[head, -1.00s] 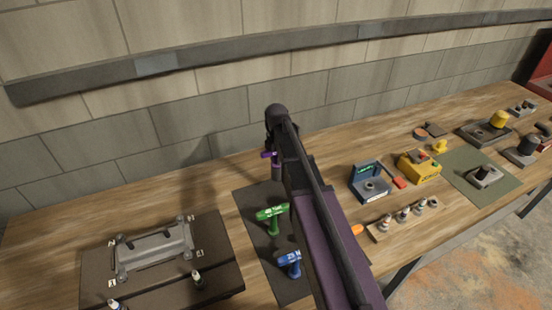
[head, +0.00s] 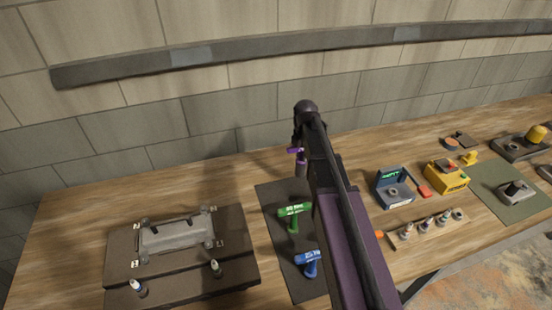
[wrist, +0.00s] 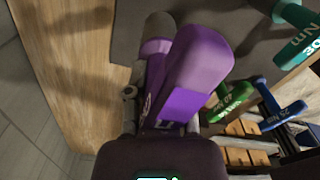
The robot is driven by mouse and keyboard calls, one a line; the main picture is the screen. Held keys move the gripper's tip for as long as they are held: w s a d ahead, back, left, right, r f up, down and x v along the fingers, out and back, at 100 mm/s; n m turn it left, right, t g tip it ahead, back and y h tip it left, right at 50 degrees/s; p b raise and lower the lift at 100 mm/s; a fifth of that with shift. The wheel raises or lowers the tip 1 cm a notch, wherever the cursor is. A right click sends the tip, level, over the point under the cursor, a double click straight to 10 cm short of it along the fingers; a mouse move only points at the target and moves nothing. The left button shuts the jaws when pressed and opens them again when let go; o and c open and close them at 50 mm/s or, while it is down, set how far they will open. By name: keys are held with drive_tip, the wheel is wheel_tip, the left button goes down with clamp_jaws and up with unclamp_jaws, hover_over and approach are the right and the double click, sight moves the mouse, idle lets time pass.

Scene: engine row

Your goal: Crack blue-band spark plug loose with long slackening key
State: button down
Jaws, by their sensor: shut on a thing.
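My gripper (head: 300,150) is over the back of the dark mat, its jaws mostly hidden behind my arm. It is shut on a purple-handled tool (wrist: 195,75), which looks like a key with a grey end. A bit of its purple also shows in the head view (head: 293,151). The dark engine block (head: 180,265) lies at the left with a grey cover piece on it. Two upright plugs stand at its front: one with a bluish band (head: 138,288) at the left, one with a greenish band (head: 216,268) at the right. My gripper is well away from both.
A green T-handled key (head: 294,212) and a blue one (head: 308,259) stand on the dark mat (head: 275,225). A plug rack (head: 425,230), a blue box (head: 393,188) and a yellow box (head: 445,175) are to the right. The table's back left is clear.

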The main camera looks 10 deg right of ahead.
drive_tip(key=shift+r, duration=0.15)
drive_tip(key=s+r+m+p, duration=0.1)
drive_tip(key=s+r+p, duration=0.3)
drive_tip(key=r+p, duration=0.8)
drive_tip(key=shift+r+m+p, duration=0.3)
drive_tip(key=shift+r+p, duration=0.1)
drive_tip(key=shift+p, duration=0.1)
drive_tip(key=shift+d, duration=0.1)
